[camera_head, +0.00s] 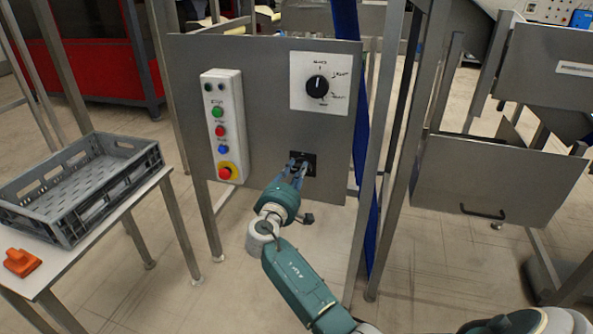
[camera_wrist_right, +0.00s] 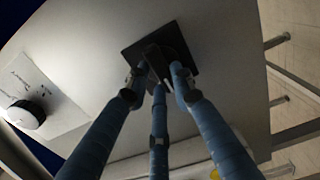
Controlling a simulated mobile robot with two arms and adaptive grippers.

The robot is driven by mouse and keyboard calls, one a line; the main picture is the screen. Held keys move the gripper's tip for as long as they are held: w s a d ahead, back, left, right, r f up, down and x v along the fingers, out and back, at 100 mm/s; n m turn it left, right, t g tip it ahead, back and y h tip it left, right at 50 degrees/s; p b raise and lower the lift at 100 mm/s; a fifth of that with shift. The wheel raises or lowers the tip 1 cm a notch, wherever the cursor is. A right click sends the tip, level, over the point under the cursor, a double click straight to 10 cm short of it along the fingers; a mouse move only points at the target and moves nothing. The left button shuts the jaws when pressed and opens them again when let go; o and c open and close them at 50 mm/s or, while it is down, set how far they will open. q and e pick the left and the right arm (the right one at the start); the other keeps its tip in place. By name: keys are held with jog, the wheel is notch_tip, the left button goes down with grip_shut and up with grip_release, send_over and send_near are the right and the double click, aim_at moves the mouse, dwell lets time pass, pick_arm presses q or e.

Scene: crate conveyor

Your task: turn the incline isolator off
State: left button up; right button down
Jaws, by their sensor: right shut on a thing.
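A small black isolator switch (camera_head: 308,157) is set low on the grey metal panel (camera_head: 268,110), below a white dial plate. My right gripper (camera_head: 298,167) is at this switch, with its fingertips against it. In the right wrist view, the blue fingers of my right gripper (camera_wrist_right: 159,82) close around the dark lever on the black square plate (camera_wrist_right: 178,47). The gripper is shut on this lever. The exact angle of the lever is partly hidden by the fingers. My left gripper is not in view.
A white box (camera_head: 229,120) with coloured buttons and a red stop knob is left of the switch. A black rotary knob (camera_head: 317,84) is above it. A grey crate (camera_head: 82,180) and an orange object (camera_head: 22,262) are on the table at left.

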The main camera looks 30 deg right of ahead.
jog(key=shift+w+r, duration=0.1)
jog(key=c, duration=1.6)
grip_release()
jog(key=shift+o, duration=0.7)
jog(key=v, duration=1.2)
